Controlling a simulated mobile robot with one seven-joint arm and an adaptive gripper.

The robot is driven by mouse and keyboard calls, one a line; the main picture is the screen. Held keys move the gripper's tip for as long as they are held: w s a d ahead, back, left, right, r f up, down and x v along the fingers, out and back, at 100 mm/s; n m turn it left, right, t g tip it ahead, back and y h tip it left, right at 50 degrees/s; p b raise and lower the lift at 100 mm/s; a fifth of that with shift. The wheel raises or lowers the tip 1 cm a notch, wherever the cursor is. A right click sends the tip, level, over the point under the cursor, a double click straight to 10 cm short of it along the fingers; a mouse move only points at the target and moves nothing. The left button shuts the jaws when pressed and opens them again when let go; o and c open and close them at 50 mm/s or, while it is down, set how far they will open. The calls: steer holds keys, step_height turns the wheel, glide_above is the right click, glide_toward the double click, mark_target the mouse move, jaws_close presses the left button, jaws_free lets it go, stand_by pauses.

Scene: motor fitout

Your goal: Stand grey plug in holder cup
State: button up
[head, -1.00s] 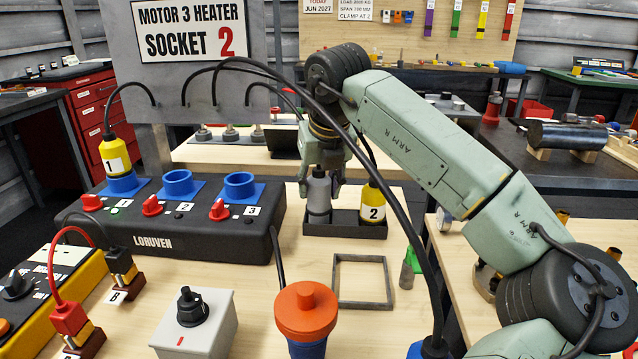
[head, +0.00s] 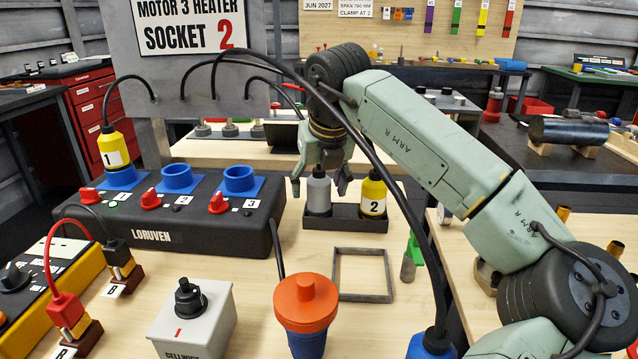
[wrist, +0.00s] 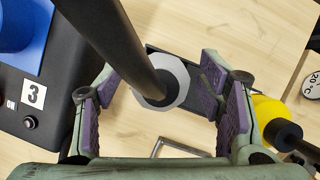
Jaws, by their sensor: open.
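The grey plug (head: 319,196) stands upright in the left part of the dark holder tray (head: 345,224); its lower end is hidden by the tray wall. My gripper (head: 319,186) is open, its fingers spread on either side of the plug and apart from it. In the wrist view the grey plug (wrist: 176,86) shows from above between the purple finger pads of my gripper (wrist: 160,105), with its dark cable rising past the camera. A yellow plug marked 2 (head: 373,196) stands in the right part of the holder.
A black LORUVEN box (head: 185,237) with blue sockets is at left; a yellow plug marked 1 (head: 114,148) is in its first socket. Cables arch overhead.

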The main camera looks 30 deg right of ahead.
steer(key=v, duration=0.7)
steer(key=shift+s+r, duration=0.1)
steer(key=shift+r, duration=0.15)
